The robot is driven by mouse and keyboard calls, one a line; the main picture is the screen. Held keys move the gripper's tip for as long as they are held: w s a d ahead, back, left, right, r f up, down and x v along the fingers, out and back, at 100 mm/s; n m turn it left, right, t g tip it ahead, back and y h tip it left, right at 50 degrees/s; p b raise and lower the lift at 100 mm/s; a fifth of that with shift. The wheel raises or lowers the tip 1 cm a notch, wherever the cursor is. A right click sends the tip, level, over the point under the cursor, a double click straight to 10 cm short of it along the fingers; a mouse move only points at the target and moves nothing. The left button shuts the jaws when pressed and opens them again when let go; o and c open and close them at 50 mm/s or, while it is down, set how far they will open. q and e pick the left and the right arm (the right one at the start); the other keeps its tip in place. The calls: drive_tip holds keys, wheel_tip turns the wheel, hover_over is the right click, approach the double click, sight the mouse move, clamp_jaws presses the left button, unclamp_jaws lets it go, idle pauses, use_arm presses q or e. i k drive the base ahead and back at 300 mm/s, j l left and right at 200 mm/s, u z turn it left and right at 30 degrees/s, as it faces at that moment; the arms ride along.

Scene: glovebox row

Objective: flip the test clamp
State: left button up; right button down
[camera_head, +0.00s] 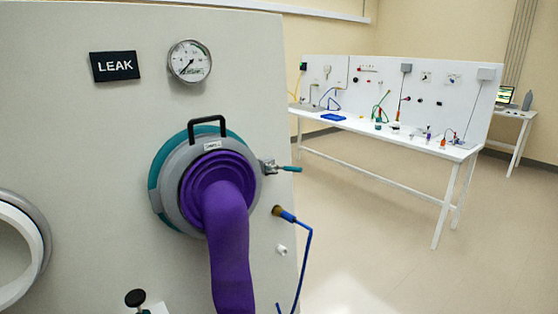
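A round glove port ring (165,170), grey with a teal rim and a black handle on top, sits on the grey panel (60,130). A purple glove sleeve (228,240) hangs from it, its lower end cut off by the picture edge. At the ring's right edge is a small metal clamp (270,167) with a teal lever (290,169) pointing right, roughly level. I take this to be the test clamp; no label shows on it. Neither of my grippers is in view.
A pressure gauge (189,61) and a LEAK sign (115,66) are above the port. A blue hose (306,250) plugs into the panel below the clamp. A black knob (135,298) stands lower left. Open floor (370,230) lies right, before a white bench (390,146).

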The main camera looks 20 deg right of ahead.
sight(285, 169)
drive_tip(key=i+l+u, duration=0.1)
drive_tip(key=l+u, duration=0.15)
drive_tip(key=i+l+u, duration=0.2)
drive_tip(key=l, duration=0.15)
drive_tip(key=i+l, duration=0.1)
drive_tip(key=l, duration=0.75)
